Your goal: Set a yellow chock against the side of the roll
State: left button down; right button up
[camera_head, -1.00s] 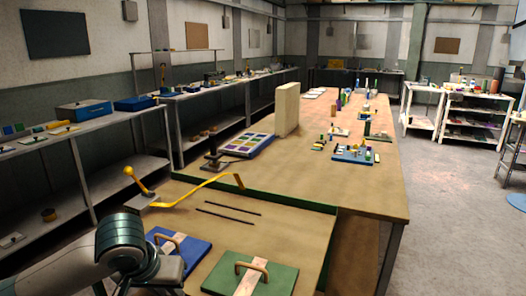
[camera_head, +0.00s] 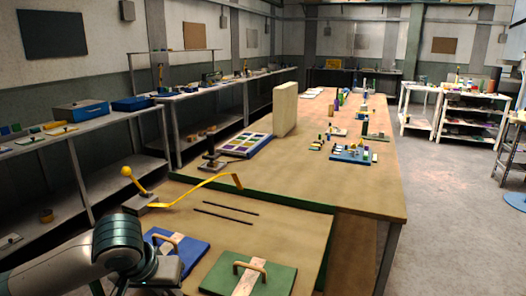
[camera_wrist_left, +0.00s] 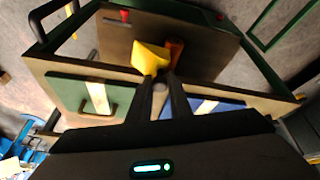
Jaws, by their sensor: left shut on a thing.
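My left gripper (camera_wrist_left: 160,78) is shut on a yellow chock (camera_wrist_left: 150,57) in the left wrist view. The chock shows at the fingertips, over a dark brown board (camera_wrist_left: 115,40). A copper-orange piece (camera_wrist_left: 176,47), which may be the roll, shows just right of the chock; I cannot tell whether they touch. In the head view my left arm comes in at the lower left, and its fingers and the chock cannot be made out. No roll is clear in the head view. My right gripper is not in view.
On the near bench lie a blue board (camera_head: 190,252) and a green board (camera_head: 247,273) with handles. A yellow ball-ended lever (camera_head: 133,180) and a curved yellow strip (camera_head: 200,187) stand behind. A pale upright block (camera_head: 285,110) and several small pieces are farther back.

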pick_arm(q)
jog(key=shift+f, duration=0.1)
jog(key=s+f, duration=0.3)
jog(key=f, duration=1)
jog(key=shift+s+f, duration=0.35)
